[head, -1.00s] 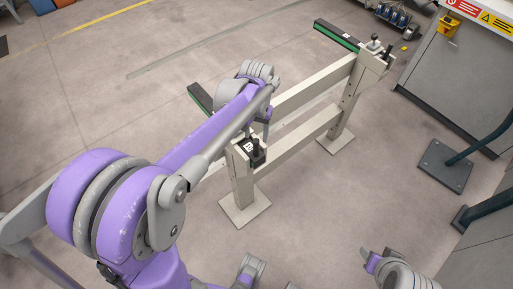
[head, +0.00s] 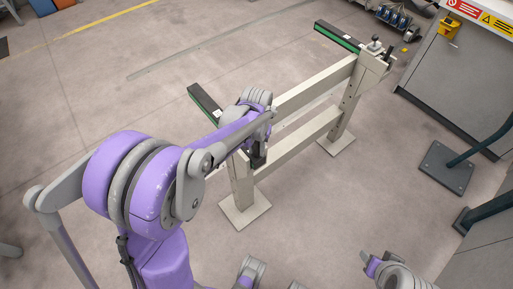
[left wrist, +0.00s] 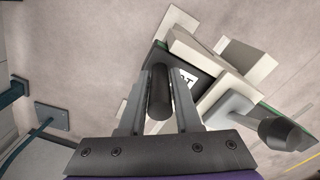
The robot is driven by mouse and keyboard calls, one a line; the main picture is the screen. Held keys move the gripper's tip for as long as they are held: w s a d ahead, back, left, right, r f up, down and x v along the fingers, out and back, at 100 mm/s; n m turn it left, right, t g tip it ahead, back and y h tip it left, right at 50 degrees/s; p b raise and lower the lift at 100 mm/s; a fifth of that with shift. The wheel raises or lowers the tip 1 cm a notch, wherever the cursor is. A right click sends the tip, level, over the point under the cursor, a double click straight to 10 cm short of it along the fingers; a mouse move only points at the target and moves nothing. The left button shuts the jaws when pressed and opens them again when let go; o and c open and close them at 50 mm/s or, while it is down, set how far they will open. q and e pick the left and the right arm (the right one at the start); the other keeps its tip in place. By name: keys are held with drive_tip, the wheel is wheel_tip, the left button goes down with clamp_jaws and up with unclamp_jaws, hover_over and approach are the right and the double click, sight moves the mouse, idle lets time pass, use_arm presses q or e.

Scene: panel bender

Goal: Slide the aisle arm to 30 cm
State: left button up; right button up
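A beige stand (head: 315,92) carries two dark arms with green edges, a near one (head: 205,103) and a far one (head: 337,36). I cannot tell from labels which is the aisle arm. My left gripper (head: 262,140) is over the black clamp block (head: 257,158) at the near arm's end. In the left wrist view, a black upright handle (left wrist: 159,92) stands between the two fingers of the left gripper (left wrist: 160,85). The fingers look open around it, with narrow gaps. A dark knob (left wrist: 282,133) is right of them. My right gripper (head: 370,262) is low in the head view, its fingers unclear.
A grey cabinet (head: 460,80) with warning signs stands at the right. Dark footplates with posts (head: 447,168) stand near it. The stand's feet (head: 245,208) rest on the floor. The floor left of the stand is clear.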

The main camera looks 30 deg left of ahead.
use_arm(q)
clamp_jaws()
idle(1.1)
